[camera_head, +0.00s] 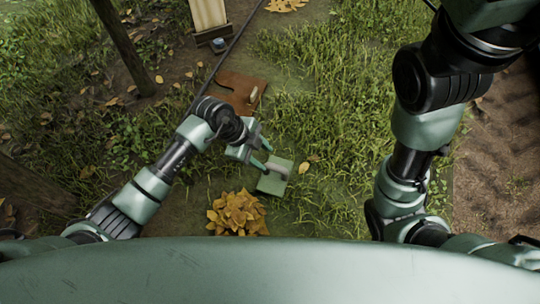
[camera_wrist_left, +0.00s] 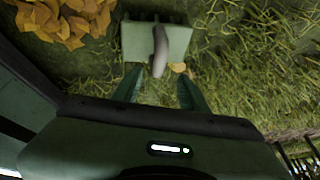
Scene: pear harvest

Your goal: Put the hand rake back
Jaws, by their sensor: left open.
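A pale green flat plate with a grey curved grip, which looks like the hand rake (camera_head: 275,182), lies on the ground in front of my left gripper. It also shows at the top of the left wrist view (camera_wrist_left: 140,42), with its grip (camera_wrist_left: 160,48) pointing toward the fingers. My left gripper (camera_head: 261,156) is open and empty, its two green fingers (camera_wrist_left: 160,90) spread just short of the grip. A brown mat (camera_head: 232,84) lies beyond the gripper, with a small beige piece (camera_head: 254,97) on it. My right gripper is not visible, only its arm.
A heap of yellow leaves (camera_head: 236,214) lies just left of the rake. A thin tree trunk (camera_head: 126,48) stands at the upper left. A pale board (camera_head: 208,15) stands at the top, near a dark line across the ground. Open grass (camera_head: 330,140) lies to the right.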

